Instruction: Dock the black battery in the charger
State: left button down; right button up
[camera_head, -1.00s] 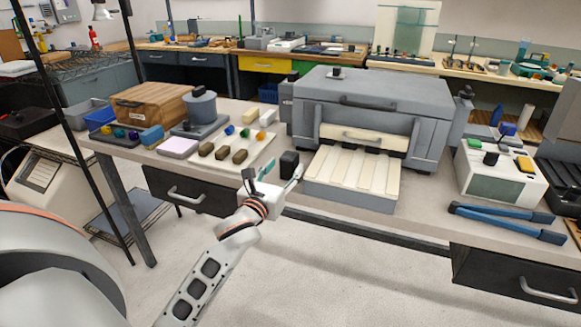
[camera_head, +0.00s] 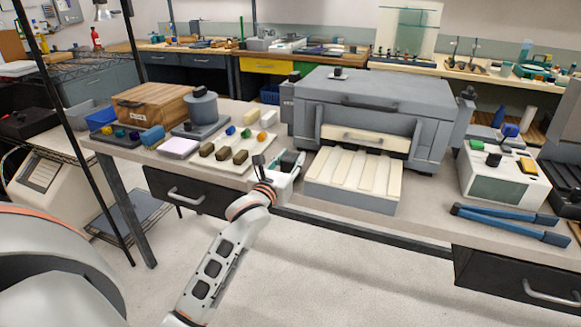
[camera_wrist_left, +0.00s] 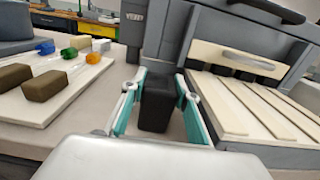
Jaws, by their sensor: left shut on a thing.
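The black battery (camera_wrist_left: 157,103) is a dark upright block between the teal finger pads in the left wrist view. My left gripper (camera_head: 289,162) is shut on it at the front of the bench, left of the ribbed cream tray. A white box-shaped unit (camera_head: 497,182) with black, yellow and blue pieces on top stands at the right of the bench. It may be the charger; I cannot tell for certain. My right gripper is not in view.
A large grey machine (camera_head: 372,100) with a ribbed cream tray (camera_head: 353,180) stands right of the gripper. A pale board (camera_head: 262,150) with brown blocks and coloured pieces lies to the left. A blue-handled tool (camera_head: 510,223) lies in front of the white unit.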

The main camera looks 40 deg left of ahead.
aim_at(290, 156)
pick_arm(q)
jog(key=shift+r, duration=0.1)
jog(key=shift+r, duration=0.5)
notch_tip(290, 156, up, 7)
jog(key=shift+f+p, duration=0.15)
jog(key=shift+p, duration=1.1)
notch_tip(290, 156, up, 12)
jog(key=p, duration=0.3)
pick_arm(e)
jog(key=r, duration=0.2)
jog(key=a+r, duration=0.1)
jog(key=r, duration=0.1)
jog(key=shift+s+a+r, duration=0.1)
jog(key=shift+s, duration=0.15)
